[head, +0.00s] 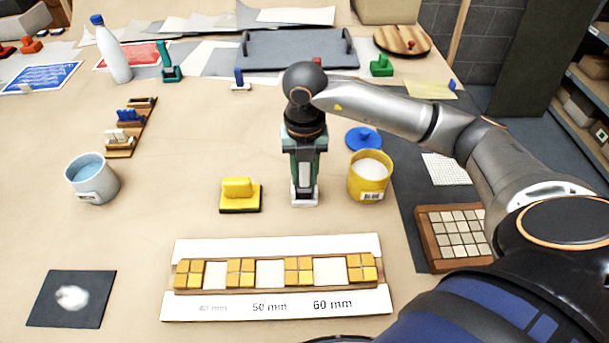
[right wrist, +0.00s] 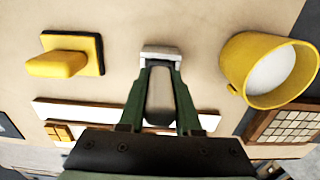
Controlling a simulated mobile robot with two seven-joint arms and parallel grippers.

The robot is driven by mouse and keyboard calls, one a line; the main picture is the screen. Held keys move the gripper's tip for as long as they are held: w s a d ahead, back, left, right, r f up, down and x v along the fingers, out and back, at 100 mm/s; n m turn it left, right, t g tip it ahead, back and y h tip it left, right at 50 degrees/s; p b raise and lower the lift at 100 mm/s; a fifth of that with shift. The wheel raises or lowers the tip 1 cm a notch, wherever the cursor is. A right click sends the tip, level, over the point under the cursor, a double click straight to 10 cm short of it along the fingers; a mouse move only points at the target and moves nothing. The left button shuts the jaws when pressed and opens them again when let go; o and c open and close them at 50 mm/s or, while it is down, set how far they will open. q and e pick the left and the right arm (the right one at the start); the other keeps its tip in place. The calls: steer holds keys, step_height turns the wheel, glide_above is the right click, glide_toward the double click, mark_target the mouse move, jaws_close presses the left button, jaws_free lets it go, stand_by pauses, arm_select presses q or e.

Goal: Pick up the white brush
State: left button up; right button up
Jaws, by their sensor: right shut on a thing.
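The white brush (head: 304,199) is upright between the yellow block tool and the yellow cup, with a pale handle and a flat white base. My right gripper (head: 304,170) points down and is shut on its handle. In the right wrist view the handle of the white brush (right wrist: 160,92) sits between the two green fingers of the right gripper (right wrist: 161,66). The base shows just beyond the fingertips. I cannot tell whether the base touches the table. My left gripper is not in view.
A yellow block tool (head: 240,195) stands left of the brush, and a yellow cup (head: 370,177) stands close on its right. A mosaic panel (head: 277,305) lies in front.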

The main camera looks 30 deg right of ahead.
jaws_close()
steer(key=shift+r, duration=0.45)
step_height(320, 180, up, 2)
steer(key=shift+r, duration=0.1)
steer(key=s+a+r, duration=0.8)
steer(key=a+r, duration=0.2)
steer(key=a, duration=0.1)
steer(key=shift+a, duration=0.25)
steer(key=shift+d+f, duration=0.1)
steer(key=shift+d, duration=0.05)
